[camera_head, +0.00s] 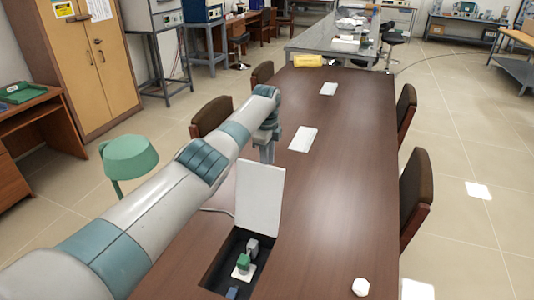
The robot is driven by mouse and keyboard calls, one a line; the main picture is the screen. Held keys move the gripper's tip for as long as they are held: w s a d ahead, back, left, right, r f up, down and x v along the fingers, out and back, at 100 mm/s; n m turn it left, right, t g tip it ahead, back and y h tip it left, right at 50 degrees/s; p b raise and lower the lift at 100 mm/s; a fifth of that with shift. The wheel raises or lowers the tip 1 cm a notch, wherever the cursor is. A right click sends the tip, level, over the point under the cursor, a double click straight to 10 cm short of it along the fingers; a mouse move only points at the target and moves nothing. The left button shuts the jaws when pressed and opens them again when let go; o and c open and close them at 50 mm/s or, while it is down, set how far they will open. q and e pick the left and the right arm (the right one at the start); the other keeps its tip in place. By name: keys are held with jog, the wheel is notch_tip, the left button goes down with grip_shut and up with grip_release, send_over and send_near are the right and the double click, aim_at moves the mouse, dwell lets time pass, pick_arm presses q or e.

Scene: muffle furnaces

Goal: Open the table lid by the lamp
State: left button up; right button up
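A green desk lamp (130,157) stands at the left, partly behind my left arm. The white table lid (260,197) nearest to it is raised and stands almost upright on the brown table (345,190). In front of it is the uncovered dark recess (222,262), with small green, grey and blue parts inside. My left arm reaches past the lid, and its gripper (267,150) points down just beyond the lid's upper edge. The lid hides part of that gripper, so its fingertips and any contact are unclear. My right gripper is not in view.
Two more white lids (302,139) and (328,89) lie flat farther along the table. A small white object (360,287) is near the front. Chairs (416,195) line both sides. A yellow object (308,61) lies at the far end. The table's right half is mostly clear.

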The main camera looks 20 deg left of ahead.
pick_arm(q)
jog(key=shift+f, duration=0.6)
notch_tip(320, 180, up, 19)
jog(key=s+b, duration=0.1)
jog(key=b, duration=0.3)
jog(key=shift+f+b, duration=0.2)
jog(key=shift+b, duration=0.1)
jog(key=shift+r, duration=0.1)
